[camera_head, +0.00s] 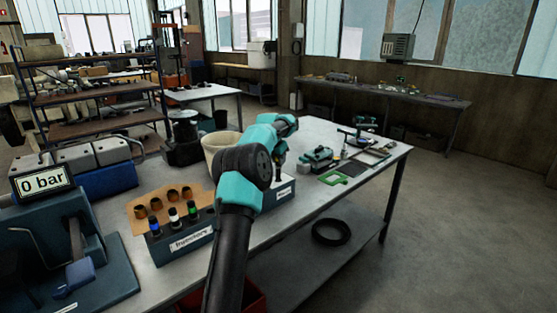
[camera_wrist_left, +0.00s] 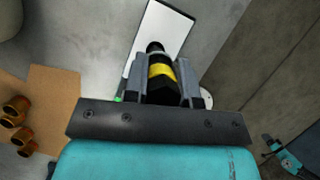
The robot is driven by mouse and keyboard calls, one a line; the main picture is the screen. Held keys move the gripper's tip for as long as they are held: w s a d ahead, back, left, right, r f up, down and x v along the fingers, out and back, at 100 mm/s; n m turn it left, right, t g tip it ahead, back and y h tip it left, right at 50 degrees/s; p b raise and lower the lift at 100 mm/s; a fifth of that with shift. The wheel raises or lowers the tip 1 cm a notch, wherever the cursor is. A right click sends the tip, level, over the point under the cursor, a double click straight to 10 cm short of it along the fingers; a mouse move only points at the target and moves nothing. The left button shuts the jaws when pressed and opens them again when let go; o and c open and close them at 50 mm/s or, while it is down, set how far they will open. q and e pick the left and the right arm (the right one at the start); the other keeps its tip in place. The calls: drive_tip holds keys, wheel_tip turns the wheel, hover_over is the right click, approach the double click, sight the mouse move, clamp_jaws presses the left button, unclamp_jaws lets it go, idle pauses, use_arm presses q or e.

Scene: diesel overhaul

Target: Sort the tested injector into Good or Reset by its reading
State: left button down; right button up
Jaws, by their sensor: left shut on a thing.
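My left gripper (camera_head: 279,156) is above the bench beyond its teal arm, mostly hidden by it in the head view. In the left wrist view its grey fingers (camera_wrist_left: 163,70) are shut on a dark injector (camera_wrist_left: 160,72) with a yellow band. A rack (camera_head: 183,243) labelled Injectors holds several injectors with blue, white and green bands. Behind my arm is a grey-blue box (camera_head: 284,196) with a white label, partly hidden and too small to read surely. The pressure display (camera_head: 42,184) on the tester at left reads 0 bar. My right gripper is not seen.
Copper-coloured sleeves (camera_head: 172,194) stand on brown card, left of my arm. A cream bucket (camera_head: 218,150) stands behind it. A green-framed item (camera_head: 341,179) and tools lie toward the bench's right end. A white panel (camera_wrist_left: 160,35) shows beyond the injector.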

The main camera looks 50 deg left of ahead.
sight(277, 166)
use_arm(q)
drive_tip(key=shift+f, duration=3.1)
idle(0.5)
drive_tip(key=shift+c, duration=2.3)
unclamp_jaws()
drive_tip(key=shift+r, duration=0.15)
drive_tip(key=shift+r, duration=3.35)
